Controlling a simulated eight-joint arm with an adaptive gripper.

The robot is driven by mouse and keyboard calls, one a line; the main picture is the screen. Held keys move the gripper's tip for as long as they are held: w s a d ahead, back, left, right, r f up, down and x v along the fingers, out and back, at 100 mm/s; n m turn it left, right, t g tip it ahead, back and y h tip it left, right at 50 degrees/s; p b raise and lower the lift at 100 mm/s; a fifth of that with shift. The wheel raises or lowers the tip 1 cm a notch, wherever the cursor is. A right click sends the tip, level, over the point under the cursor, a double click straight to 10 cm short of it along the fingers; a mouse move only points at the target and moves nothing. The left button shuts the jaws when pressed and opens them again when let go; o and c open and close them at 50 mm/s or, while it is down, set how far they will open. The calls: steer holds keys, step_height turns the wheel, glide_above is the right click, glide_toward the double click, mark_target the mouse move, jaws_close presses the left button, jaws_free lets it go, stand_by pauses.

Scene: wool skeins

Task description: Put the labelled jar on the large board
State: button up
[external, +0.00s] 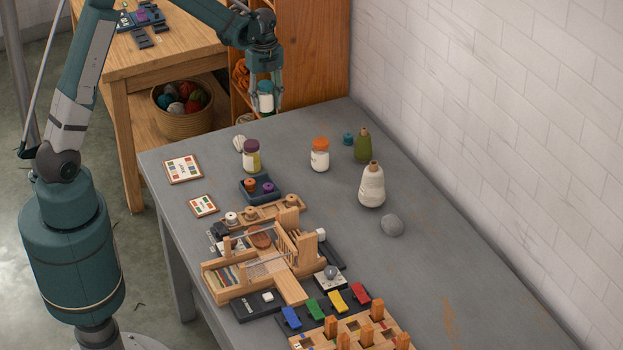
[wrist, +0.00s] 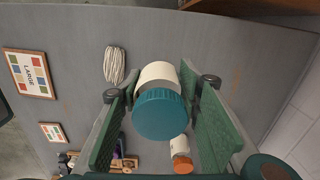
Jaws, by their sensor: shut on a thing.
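My gripper (external: 266,104) is shut on a jar (external: 266,88) with a teal lid and a pale body, held above the far end of the grey table. In the wrist view the jar (wrist: 159,112) sits between both green fingers, lid toward the camera. Whether it bears a label is not clear from here. The large board (external: 184,168), a white card in a brown frame with coloured squares, lies flat at the table's left corner. In the wrist view the large board (wrist: 30,73) reads "LARGE" and lies left of the jar, with nothing on it.
A smaller board (external: 203,205) lies nearer. A white skein (external: 239,144), a purple-lidded jar (external: 251,156) and an orange-lidded jar (external: 320,155) stand nearby. Bottles (external: 371,186) stand farther right. A wooden loom (external: 257,260) fills the table's near part.

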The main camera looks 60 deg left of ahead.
steer(key=shift+s, duration=0.15)
steer(key=s+d+r+b, duration=0.1)
steer(key=s+d+r, duration=0.1)
steer(key=s, duration=1.4)
steer(key=n+b, duration=0.1)
glide_above(182, 168)
steer(key=shift+f, duration=0.55)
steer(key=shift+f+b, duration=0.85)
steer(key=shift+f, duration=2.1)
steer(key=shift+d+f+b, duration=0.1)
steer(key=shift+f+b, duration=0.55)
steer(key=shift+f, duration=1.4)
steer(key=shift+f, duration=0.2)
